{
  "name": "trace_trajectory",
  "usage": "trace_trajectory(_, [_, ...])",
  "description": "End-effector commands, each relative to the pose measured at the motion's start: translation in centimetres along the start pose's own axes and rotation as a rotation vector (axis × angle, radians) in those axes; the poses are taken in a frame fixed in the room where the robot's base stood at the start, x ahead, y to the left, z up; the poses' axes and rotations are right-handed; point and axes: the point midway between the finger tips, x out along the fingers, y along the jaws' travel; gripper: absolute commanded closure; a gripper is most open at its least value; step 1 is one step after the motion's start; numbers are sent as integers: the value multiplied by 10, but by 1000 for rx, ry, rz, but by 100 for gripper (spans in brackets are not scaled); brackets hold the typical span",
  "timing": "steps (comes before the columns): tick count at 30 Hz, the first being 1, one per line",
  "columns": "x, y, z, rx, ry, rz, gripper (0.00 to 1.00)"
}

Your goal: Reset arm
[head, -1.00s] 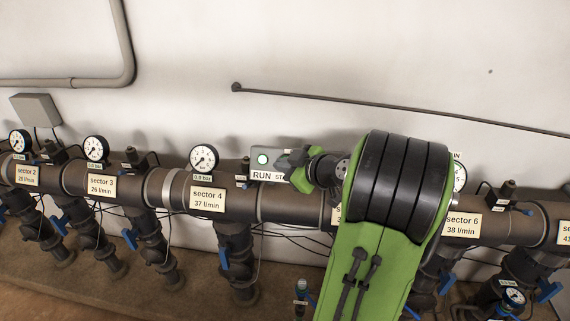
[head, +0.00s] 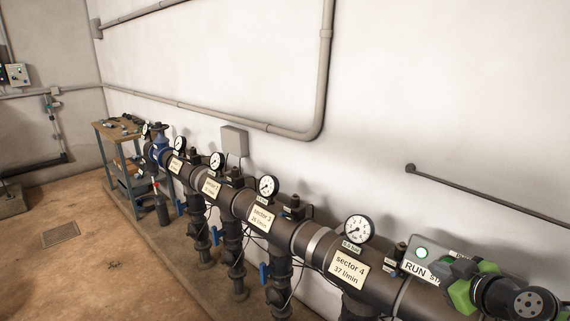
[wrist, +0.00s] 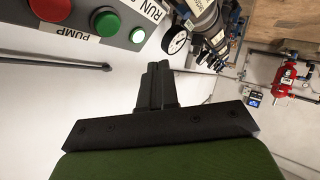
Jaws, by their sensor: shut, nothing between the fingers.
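My gripper (wrist: 157,85) is shut with nothing between its fingers in the wrist view. The grey control box (wrist: 78,38) is at the upper left there, apart from the fingers in the picture. In the head view the box (head: 440,254) is at the lower right with a lit green light (head: 421,253). My green and black wrist is just right of it, partly covering it. The gap between gripper and box cannot be told.
The dark manifold pipe (head: 306,243) runs along the wall with gauges, sector labels and blue-handled valves. A workbench (head: 125,130) stands at the far left end. The floor (head: 75,270) to the left is mostly open, with a drain grate (head: 60,235).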

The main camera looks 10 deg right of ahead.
Motion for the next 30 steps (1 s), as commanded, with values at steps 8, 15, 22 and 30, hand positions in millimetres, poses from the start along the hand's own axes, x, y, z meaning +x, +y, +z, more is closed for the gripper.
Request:
trace_trajectory(8, [-44, -151, -89, 79, -302, -249, 100])
trace_trajectory(15, [-157, -227, -86, 307, -556, -182, 100])
trace_trajectory(22, [-189, -234, -68, 426, -615, -130, 100])
trace_trajectory(30, [-188, -234, -68, 425, -614, -129, 100])
